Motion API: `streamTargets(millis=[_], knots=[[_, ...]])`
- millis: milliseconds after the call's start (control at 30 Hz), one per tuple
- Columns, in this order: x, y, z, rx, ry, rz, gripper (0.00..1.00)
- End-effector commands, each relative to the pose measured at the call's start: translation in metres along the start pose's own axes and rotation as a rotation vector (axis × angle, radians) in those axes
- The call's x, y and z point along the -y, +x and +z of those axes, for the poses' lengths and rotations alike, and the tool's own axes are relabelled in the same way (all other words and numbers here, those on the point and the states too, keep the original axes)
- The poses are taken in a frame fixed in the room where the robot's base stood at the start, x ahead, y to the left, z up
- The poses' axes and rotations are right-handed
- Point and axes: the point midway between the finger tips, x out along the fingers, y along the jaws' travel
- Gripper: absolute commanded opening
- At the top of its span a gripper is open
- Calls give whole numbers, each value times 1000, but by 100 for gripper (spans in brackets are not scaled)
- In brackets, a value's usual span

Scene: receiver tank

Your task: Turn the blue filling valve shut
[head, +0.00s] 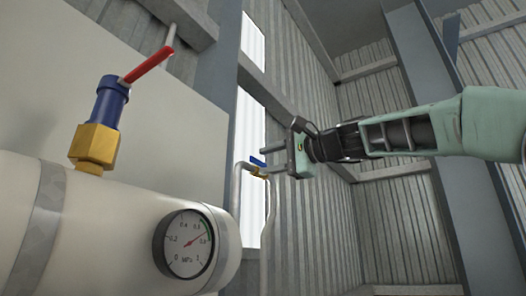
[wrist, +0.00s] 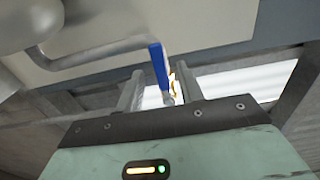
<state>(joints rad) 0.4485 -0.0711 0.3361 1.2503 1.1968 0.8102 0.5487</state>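The blue filling valve handle (head: 258,162) sits on a small brass valve body (head: 261,172) on a thin white pipe, right of the tank in the head view. My gripper (head: 265,162) reaches it from the right. In the wrist view the blue handle (wrist: 159,66) stands as a narrow upright bar between the two fingers of my gripper (wrist: 156,84). The fingers are open, with a visible gap on each side of the handle. The brass body is mostly hidden behind the handle and the gripper there.
A white tank (head: 110,235) fills the lower left. A bent pipe (wrist: 85,50) runs beside the left finger. Corrugated walls stand behind.

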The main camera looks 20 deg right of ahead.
Motion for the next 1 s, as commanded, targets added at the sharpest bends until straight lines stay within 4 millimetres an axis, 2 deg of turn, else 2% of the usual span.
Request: streamTargets(millis=[200, 500, 533, 600, 667, 1000], knots=[[1, 19, 0, 2, 0, 0, 37], [0, 21, 0, 0, 0, 0, 37], [0, 21, 0, 0, 0, 0, 34], [0, 21, 0, 0, 0, 0, 15], [0, 21, 0, 0, 0, 0, 0], [-4, 21, 0, 2, -23, -1, 0]])
